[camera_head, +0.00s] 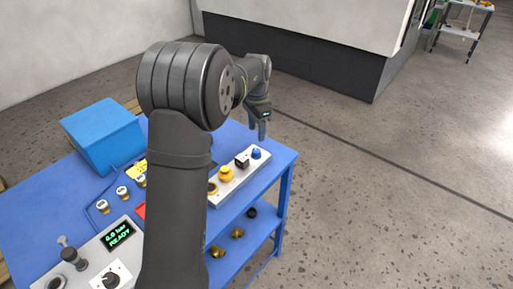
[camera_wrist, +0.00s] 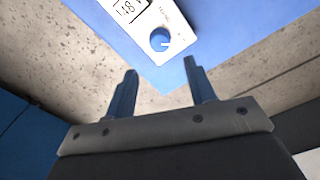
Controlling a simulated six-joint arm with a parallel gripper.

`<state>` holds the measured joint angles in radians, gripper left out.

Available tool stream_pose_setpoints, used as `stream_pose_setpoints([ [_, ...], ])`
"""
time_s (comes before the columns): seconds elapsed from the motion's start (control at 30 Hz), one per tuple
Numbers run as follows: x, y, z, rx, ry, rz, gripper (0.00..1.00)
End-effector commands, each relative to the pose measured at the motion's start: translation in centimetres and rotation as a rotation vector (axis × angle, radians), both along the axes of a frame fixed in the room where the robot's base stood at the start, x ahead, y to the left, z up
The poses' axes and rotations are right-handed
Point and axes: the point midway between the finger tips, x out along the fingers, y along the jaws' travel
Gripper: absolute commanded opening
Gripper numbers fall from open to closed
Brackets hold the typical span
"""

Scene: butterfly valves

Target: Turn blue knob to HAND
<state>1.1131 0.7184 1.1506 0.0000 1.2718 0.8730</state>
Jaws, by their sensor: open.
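The blue knob (camera_head: 256,154) sits at the far end of a light grey control strip (camera_head: 238,180) on the blue table. In the wrist view the blue knob (camera_wrist: 160,40) shows at top centre, with a pale mark on it. Lettering beside it is too small to read. My gripper (camera_head: 261,130) is above and beyond the knob in the head view, pointing down. In the wrist view my gripper (camera_wrist: 160,82) has its two blue fingers apart with nothing between them. The knob is apart from the fingers, farther up in the picture.
A blue box (camera_head: 104,136), several small gauges and a panel with a green display (camera_head: 119,233) stand on the table (camera_head: 60,200). My arm hides part of the table. Floor beyond the table is clear.

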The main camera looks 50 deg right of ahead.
Motion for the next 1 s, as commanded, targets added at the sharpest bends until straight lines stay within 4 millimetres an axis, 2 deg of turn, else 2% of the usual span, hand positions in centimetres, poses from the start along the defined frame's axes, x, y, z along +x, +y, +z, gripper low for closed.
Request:
stream_pose_setpoints([
  [0.03, 0.0, 0.1, -1.3, 0.004, 0.002, 0.000, 0.50],
  [0.2, 0.0, 0.1, -4.8, 0.003, 0.002, 0.000, 0.50],
  [0.4, 0.0, 0.0, -7.6, 0.001, 0.001, 0.001, 0.50],
  [0.6, 0.0, 0.0, -8.6, 0.000, 0.000, 0.001, 0.50],
  [0.83, 0.0, 0.0, -8.6, 0.000, 0.000, 0.001, 0.50],
  [0.87, 0.0, 0.0, -8.6, 0.000, 0.000, 0.001, 0.46],
  [1.0, 0.0, 0.0, -8.6, 0.000, 0.000, 0.001, 0.19],
])
